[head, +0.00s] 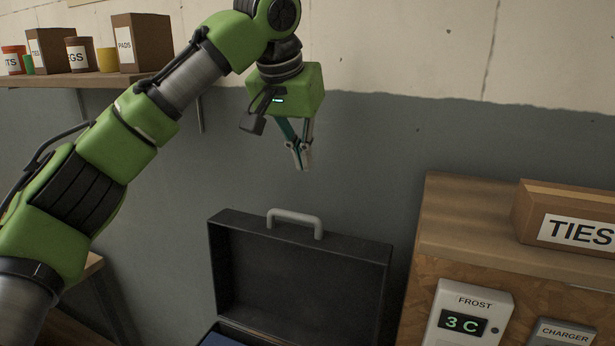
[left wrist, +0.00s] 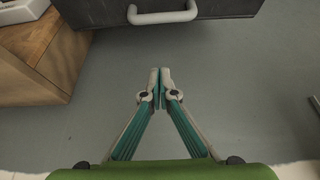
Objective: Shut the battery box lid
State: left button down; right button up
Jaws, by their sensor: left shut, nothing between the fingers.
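The battery box is a black case whose lid (head: 297,275) stands raised and open in the head view, with a pale grey handle (head: 295,222) on its top edge. Only a strip of the box's lower part (head: 245,336) shows at the bottom of the frame. My left gripper (head: 302,166) is shut and empty, above the handle and apart from it, pointing down. My right gripper is in neither view.
A wooden cabinet (head: 480,225) stands right of the lid, bearing a TIES box (head: 570,220), with a FROST display (head: 468,318) and a CHARGER unit (head: 562,334) on its front. A shelf (head: 100,79) with boxes and tins is at upper left. The grey wall is behind the lid.

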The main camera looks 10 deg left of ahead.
pick_arm(q)
notch_tip(320, 180, down, 4)
jog(key=r+p, duration=0.1)
jog(key=p, duration=0.4)
send_over(300, 229)
jog(key=shift+w+f, duration=0.2)
jog(key=shift+f, duration=2.45)
jog(key=shift+s, duration=0.3)
jog(key=shift+f, duration=0.1)
jog(key=shift+w+d+f, duration=0.1)
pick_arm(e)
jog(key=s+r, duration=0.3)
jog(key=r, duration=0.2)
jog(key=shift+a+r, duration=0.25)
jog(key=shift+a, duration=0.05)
